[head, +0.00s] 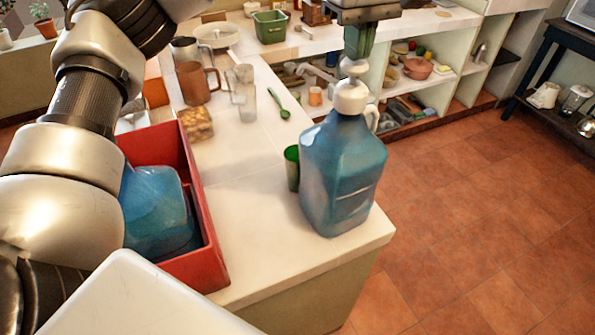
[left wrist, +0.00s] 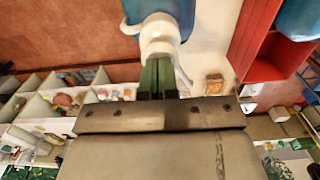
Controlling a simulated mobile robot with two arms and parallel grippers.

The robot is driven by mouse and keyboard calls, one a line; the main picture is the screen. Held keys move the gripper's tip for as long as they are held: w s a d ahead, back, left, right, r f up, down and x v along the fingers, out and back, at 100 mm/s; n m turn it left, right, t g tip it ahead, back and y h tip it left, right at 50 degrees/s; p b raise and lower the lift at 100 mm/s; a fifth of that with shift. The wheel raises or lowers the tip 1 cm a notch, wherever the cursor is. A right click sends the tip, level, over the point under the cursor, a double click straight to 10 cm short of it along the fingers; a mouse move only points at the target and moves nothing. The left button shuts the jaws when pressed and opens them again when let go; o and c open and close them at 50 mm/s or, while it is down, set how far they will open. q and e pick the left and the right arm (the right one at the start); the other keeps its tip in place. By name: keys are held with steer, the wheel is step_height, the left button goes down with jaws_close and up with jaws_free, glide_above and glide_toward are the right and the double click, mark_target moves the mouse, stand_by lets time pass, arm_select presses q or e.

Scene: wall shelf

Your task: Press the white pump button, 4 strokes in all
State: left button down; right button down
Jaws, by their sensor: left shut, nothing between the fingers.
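A blue pump bottle (head: 342,175) stands upright on the corner of the white counter, its white pump button (head: 351,95) on top. My left gripper (head: 357,55) is above the pump button, its green fingers pointing down and shut with nothing between them. In the left wrist view the shut fingers (left wrist: 157,82) end at the white pump head (left wrist: 160,38), with the blue bottle beyond. Whether the fingertips touch the button I cannot tell. My right gripper shows in neither view.
A red crate (head: 205,225) holding a blue container (head: 155,210) stands left of the bottle. A green cup (head: 292,167) is close behind the bottle. Brown mug (head: 197,83), glasses and a green spoon (head: 279,104) lie farther back. The counter's front edge is close to the bottle.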

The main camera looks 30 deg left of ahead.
arm_select(q)
steer(key=shift+f+b, duration=0.75)
steer(key=shift+f, duration=0.55)
steer(key=shift+r, duration=0.15)
steer(key=shift+r+p, duration=1.9)
steer(key=shift+r, duration=0.2)
steer(key=shift+f, duration=0.15)
